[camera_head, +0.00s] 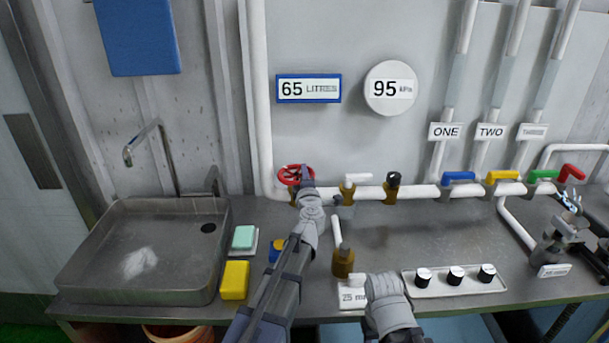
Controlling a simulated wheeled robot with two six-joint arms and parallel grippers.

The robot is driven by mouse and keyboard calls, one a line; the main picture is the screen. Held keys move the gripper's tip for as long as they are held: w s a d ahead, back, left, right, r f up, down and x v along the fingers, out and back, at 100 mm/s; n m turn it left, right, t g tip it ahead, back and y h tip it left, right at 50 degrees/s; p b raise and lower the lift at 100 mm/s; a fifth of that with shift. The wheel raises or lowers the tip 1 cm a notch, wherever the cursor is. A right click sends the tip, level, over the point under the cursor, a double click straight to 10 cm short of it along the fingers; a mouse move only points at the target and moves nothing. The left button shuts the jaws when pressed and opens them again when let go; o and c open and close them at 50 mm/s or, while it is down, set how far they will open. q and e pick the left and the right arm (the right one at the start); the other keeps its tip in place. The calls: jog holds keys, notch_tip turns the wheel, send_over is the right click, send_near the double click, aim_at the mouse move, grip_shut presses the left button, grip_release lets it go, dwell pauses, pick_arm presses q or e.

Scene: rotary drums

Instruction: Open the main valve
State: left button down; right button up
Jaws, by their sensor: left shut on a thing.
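The red round valve wheel (286,174), which looks like the main valve, sits on the white pipe near the foot of the tall vertical pipe. My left gripper (304,180) is at the right side of this wheel, its jaws shut on it; the gripper covers part of the wheel. My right gripper (381,284) is low in front, by the brass fitting with a white handle (342,262) and a "25" label (353,297). Its fingertips are too unclear to tell their state.
A metal sink (85,262) fills the left of the bench. A green sponge (244,237) and a yellow block (235,280) lie beside it. Blue (458,176), yellow (503,176) and green (544,175) handles line the pipe. A tray with black knobs (440,291) is right of my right gripper.

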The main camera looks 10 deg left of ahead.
pick_arm(q)
jog(key=shift+y, duration=0.3)
jog(key=c, duration=0.8)
grip_release()
jog(key=shift+o, duration=0.2)
jog(key=v, duration=0.7)
jog(key=shift+s+d, duration=0.15)
jog(key=shift+s, duration=0.15)
